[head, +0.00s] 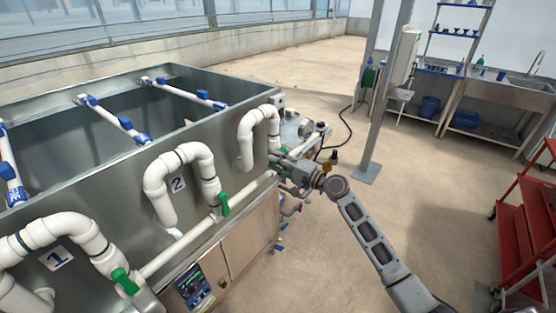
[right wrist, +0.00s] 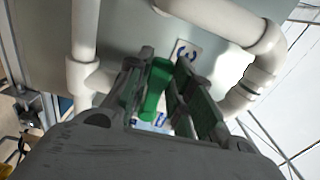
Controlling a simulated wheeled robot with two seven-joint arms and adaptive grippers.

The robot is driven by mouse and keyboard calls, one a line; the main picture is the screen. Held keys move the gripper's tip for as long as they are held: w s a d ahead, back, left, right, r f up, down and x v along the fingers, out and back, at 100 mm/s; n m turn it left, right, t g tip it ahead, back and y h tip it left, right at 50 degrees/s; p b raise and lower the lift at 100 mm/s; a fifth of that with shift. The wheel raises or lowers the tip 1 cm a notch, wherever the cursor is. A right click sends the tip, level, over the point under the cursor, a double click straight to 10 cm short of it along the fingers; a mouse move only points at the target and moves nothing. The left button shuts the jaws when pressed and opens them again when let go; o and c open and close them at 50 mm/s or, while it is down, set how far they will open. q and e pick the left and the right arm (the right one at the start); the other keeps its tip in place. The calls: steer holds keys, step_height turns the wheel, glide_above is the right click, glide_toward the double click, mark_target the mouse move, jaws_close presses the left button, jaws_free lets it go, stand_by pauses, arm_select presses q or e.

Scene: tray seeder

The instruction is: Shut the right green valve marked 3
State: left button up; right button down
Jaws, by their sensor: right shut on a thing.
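The green valve handle marked 3 (right wrist: 155,88) sits between the fingers of my right gripper (right wrist: 160,92) in the right wrist view. The number 3 label (right wrist: 186,50) is on the grey tank wall just behind it. In the head view my right gripper (head: 283,160) is at the rightmost white pipe loop (head: 255,125) and mostly hides this valve. The right gripper is shut on the handle. My left gripper is not in view.
Green valves marked 2 (head: 223,204) and 1 (head: 124,281) stand to the left along the white pipe (head: 200,228). A control panel (head: 190,287) is below. A grey post (head: 375,120) and red steps (head: 525,225) stand right, with open floor between.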

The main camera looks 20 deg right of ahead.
steer(key=shift+r+m+p, duration=0.25)
steer(key=shift+m+p, duration=0.05)
steer(key=shift+m, duration=0.1)
steer(key=c, duration=1.6)
jaws_free()
steer(key=shift+c, duration=0.2)
steer(key=o, duration=0.4)
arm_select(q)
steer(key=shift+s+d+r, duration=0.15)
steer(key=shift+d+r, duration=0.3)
